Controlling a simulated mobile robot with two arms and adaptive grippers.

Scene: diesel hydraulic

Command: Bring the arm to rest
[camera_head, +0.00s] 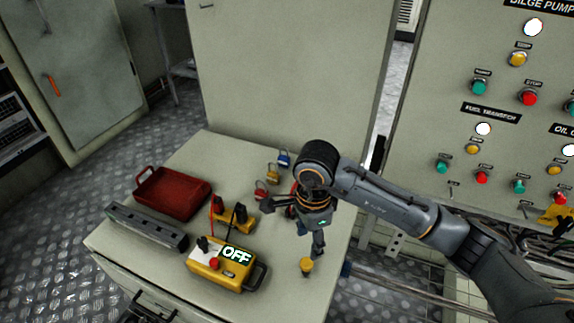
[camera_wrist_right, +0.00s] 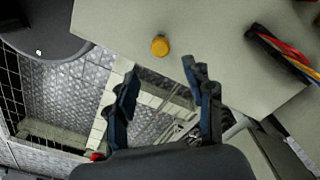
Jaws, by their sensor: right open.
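My right arm comes in from the right in the head view. Its gripper (camera_head: 291,231) is over the right part of the grey cabinet top (camera_head: 180,235), with its fingers spread. In the right wrist view the two dark fingers of the right gripper (camera_wrist_right: 161,70) stand wide apart, with nothing between them. A small yellow knob-like piece (camera_head: 306,265) is near the fingers; it also shows in the wrist view as a yellow round piece (camera_wrist_right: 160,46), beyond the fingertips. My left gripper cannot be made out.
On the cabinet top are a red case (camera_head: 172,193), a grey bar-shaped box (camera_head: 145,228), a yellow tester reading OFF (camera_head: 220,268) and padlocks (camera_head: 284,159). A control panel (camera_head: 500,120) with buttons stands at the right. Chequered floor lies at the left.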

